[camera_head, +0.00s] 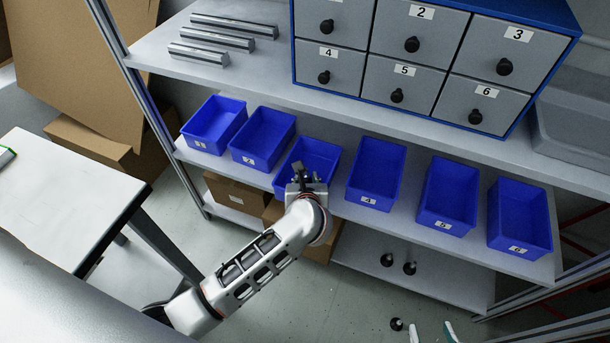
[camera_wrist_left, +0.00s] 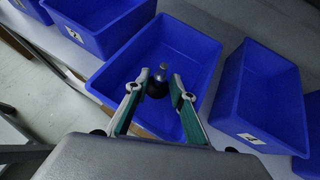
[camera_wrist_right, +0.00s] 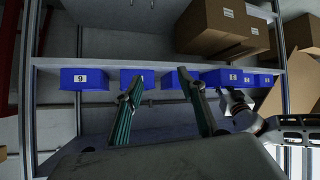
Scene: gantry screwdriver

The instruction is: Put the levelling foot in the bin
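My left gripper (camera_head: 302,170) is over the front part of blue bin 3 (camera_head: 318,150). The inside of that bin (camera_wrist_left: 190,48) shows behind the foot and looks empty. In the head view the foot is largely hidden by the gripper. My right gripper (camera_head: 432,334) is low at the bottom edge, its fingers (camera_wrist_right: 160,92) apart with nothing between them.
Blue bins 1 (camera_head: 215,122), 2 (camera_head: 262,135), 4 (camera_head: 376,170), 5 (camera_head: 447,192) and 6 (camera_head: 520,215) stand in the same shelf row. Other dark feet lie low down (camera_head: 410,268). A numbered drawer cabinet (camera_head: 430,55) and metal bars (camera_head: 215,38) are above.

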